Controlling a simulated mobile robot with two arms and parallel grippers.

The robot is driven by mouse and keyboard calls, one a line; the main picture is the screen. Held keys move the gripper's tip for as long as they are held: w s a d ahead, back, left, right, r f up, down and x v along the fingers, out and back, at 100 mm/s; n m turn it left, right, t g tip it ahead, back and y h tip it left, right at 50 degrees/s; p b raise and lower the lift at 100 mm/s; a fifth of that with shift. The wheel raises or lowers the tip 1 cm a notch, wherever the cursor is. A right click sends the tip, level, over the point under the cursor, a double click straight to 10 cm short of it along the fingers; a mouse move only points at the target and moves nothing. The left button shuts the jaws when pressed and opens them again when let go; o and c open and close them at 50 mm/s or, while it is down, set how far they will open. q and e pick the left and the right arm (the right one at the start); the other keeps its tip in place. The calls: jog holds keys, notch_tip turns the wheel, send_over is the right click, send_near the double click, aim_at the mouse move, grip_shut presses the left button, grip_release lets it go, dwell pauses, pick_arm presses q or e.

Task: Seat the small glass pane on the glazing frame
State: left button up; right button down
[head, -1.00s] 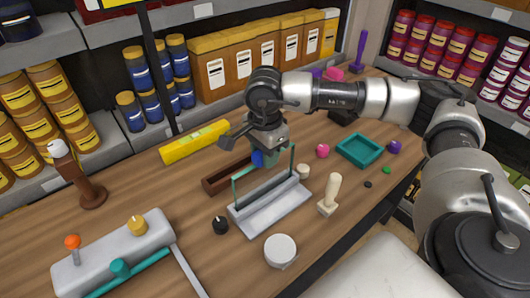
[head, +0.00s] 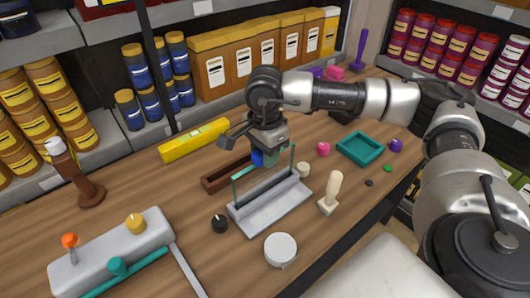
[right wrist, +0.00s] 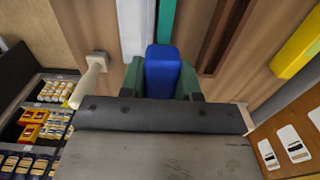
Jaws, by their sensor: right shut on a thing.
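The glazing frame (head: 272,209) is a long pale grey stand on the wooden bench. A thin teal-edged upright piece, which looks like the small glass pane (head: 235,190), stands at it, with one teal edge at each end. Whether its lower edge sits in the groove, I cannot tell. My right gripper (head: 266,158) is just behind the frame, low down, shut on a blue block (right wrist: 163,72). In the right wrist view the block is between the dark green fingers, close to a teal strip (right wrist: 167,18) and the grey frame (right wrist: 132,25). My left gripper is not in view.
A brown trough (head: 225,173) lies behind the frame and a yellow bar (head: 194,139) farther back. A cream-handled tool (head: 330,193), a white round disc (head: 280,250) and a black knob (head: 219,224) stand nearby. A grey control box (head: 112,254) is front left; a teal tray (head: 343,154) lies right.

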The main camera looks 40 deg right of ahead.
dwell(0.3)
jog(key=c, duration=0.7)
grip_release()
jog(key=shift+c, duration=0.2)
jog(key=shift+r+p, duration=2.3)
jog(key=shift+r, duration=2.25)
